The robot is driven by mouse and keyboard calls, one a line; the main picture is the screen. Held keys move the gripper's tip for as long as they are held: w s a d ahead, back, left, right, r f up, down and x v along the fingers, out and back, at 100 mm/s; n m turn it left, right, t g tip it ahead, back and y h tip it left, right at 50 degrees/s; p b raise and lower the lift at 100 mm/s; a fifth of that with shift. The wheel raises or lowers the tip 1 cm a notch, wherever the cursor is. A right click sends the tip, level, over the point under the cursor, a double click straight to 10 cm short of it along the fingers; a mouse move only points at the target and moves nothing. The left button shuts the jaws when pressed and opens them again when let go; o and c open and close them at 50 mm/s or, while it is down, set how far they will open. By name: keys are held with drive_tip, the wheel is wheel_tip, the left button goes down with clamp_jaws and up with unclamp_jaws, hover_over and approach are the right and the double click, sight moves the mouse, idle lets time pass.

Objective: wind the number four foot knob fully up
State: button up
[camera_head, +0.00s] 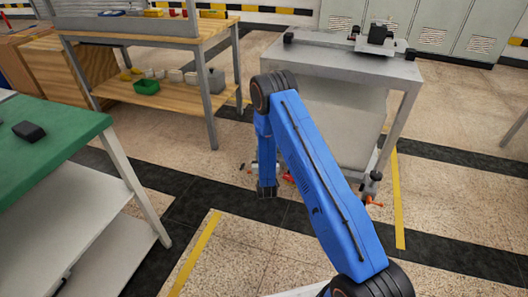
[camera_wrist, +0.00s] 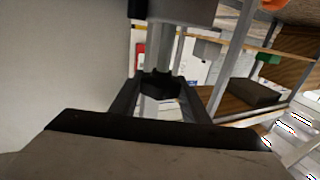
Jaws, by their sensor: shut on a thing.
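A dark, faceted knob (camera_wrist: 160,84) on a grey round stem sits between the two dark fingers of my gripper (camera_wrist: 160,103) in the wrist view. The fingers are shut on it, one at each side. No number is readable on the knob. In the head view my blue arm reaches down beside the near left leg of the grey metal table (camera_head: 345,62). The arm hides my fingertips and the held knob there. Another foot with an orange part (camera_head: 373,203) shows at the table's near right leg.
A wooden workbench (camera_head: 150,32) with a lower shelf and a green bin (camera_head: 146,86) stands at the back left. A green-topped table (camera_head: 45,140) is at the left. Grey lockers (camera_head: 430,28) line the back.

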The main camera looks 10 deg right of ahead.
drive_tip(key=n+y, duration=0.2)
drive_tip(key=y, duration=0.1)
drive_tip(key=n+y, duration=0.2)
drive_tip(key=y, duration=0.1)
drive_tip(key=shift+d, duration=0.2)
drive_tip(key=shift+n+g+y, duration=0.8)
drive_tip(key=shift+n+y, duration=0.8)
drive_tip(key=shift+y, duration=0.9)
drive_tip(key=shift+n+y, duration=0.3)
drive_tip(key=shift+y, duration=0.2)
drive_tip(key=o, duration=1)
drive_tip(key=shift+o, duration=0.2)
drive_tip(key=v, duration=1.7)
drive_tip(key=shift+r, duration=0.3)
drive_tip(key=shift+s+d, duration=0.1)
drive_tip(key=shift+d, duration=0.05)
